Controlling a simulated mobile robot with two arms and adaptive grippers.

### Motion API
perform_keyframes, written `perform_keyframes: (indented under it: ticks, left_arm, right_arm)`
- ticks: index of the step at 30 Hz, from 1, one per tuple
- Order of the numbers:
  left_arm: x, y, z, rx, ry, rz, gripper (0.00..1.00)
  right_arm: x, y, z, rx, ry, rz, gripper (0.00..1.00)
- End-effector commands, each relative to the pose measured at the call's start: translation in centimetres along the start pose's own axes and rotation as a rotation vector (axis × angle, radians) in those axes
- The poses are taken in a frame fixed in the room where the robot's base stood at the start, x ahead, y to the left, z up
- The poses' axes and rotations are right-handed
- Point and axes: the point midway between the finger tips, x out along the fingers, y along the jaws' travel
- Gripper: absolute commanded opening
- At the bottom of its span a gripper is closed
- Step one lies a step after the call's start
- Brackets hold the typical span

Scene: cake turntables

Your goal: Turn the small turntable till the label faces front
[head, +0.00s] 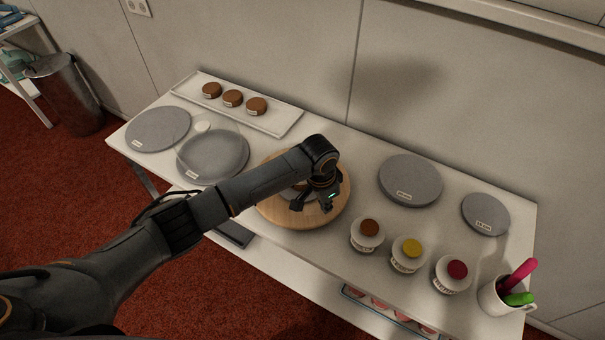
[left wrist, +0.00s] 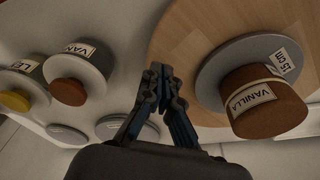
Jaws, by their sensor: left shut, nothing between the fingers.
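A round wooden board (head: 318,217) lies mid-table. In the left wrist view, the board (left wrist: 185,45) carries a small grey turntable (left wrist: 208,75) with a "15 cm" label (left wrist: 285,62) near its rim. A brown cake (left wrist: 270,110) with a VANILLA band stands on this turntable. In the head view my left arm hides most of the turntable and cake, and the label cannot be seen. My left gripper (head: 322,204) is over the right part of the board. In the left wrist view its fingers (left wrist: 158,78) are shut and empty, beside the turntable and apart from it. My right gripper is out of view.
Grey discs (head: 410,182) (head: 485,212) lie behind. A clear dome (head: 205,135) and a cake tray (head: 284,124) are left.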

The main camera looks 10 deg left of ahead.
Motion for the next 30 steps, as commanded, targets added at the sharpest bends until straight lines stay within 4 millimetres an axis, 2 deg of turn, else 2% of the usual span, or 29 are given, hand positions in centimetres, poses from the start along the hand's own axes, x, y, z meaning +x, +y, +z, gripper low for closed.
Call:
perform_keyframes:
  ticks: [1, 3, 8, 14, 23, 30]
  left_arm:
    - [-1.2, 0.0, 1.1, -0.002, -0.005, 0.002, 0.0]
    - [-1.6, 0.1, 2.5, -0.002, -0.005, 0.002, 0.0]
    - [-1.7, 0.1, 5.3, -0.001, -0.002, 0.001, 0.0]
    - [-1.3, -0.4, 6.6, -0.002, -0.001, -0.001, 0.0]
    - [-1.8, -5.1, 10.4, -0.003, -0.002, -0.001, 0.0]
    - [-1.8, -5.7, 10.8, 0.001, 0.001, 0.0, 0.0]
  right_arm:
    - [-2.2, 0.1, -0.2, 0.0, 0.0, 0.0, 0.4]
    - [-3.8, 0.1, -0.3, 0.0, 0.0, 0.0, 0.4]
    - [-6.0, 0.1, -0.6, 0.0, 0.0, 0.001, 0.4]
    - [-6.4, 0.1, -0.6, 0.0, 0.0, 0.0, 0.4]
    - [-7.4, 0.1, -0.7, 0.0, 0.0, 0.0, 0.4]
    - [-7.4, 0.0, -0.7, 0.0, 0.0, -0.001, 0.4]
